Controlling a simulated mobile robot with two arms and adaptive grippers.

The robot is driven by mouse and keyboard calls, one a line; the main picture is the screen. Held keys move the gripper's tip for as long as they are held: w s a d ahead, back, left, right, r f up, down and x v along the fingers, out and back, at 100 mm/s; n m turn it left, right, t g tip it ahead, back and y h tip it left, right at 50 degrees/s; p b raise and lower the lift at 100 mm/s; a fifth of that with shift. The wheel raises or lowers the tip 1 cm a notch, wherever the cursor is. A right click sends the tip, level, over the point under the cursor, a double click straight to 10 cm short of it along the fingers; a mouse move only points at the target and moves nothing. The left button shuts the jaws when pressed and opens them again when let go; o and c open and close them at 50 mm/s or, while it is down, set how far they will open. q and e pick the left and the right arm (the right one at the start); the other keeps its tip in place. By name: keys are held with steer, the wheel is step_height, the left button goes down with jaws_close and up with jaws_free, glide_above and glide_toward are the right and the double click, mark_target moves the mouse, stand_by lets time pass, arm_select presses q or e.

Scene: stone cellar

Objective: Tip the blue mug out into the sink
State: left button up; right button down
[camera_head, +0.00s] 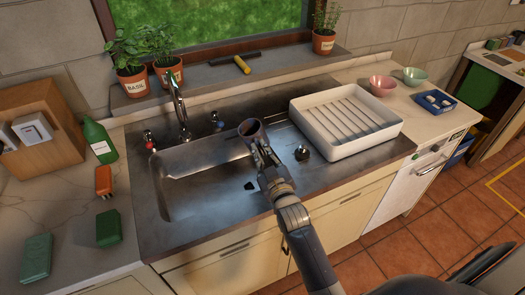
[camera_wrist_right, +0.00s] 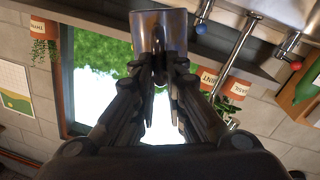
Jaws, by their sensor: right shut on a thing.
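The blue mug (camera_head: 257,133) is held by my right gripper (camera_head: 261,150) at the back right part of the sink (camera_head: 190,187). Its dark mouth shows in the head view; I cannot tell its exact tilt or what is inside. In the right wrist view the mug (camera_wrist_right: 150,22) sits between the tips of my right gripper (camera_wrist_right: 160,62), which is shut on it. The sink is a dark metal basin, left of the gripper, with no liquid clearly visible. My left gripper is not in view.
A tap (camera_head: 178,105) stands behind the basin, with red and blue knobs beside it. A white ribbed tray (camera_head: 345,120) is close on the right, with a dark round thing (camera_head: 302,153) before it. Potted herbs line the sill.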

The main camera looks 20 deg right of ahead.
steer(key=r+m+p, duration=0.1)
steer(key=p, duration=0.1)
steer(key=r+m+p, duration=0.2)
steer(key=shift+a, duration=0.3)
steer(key=shift+m, duration=0.5)
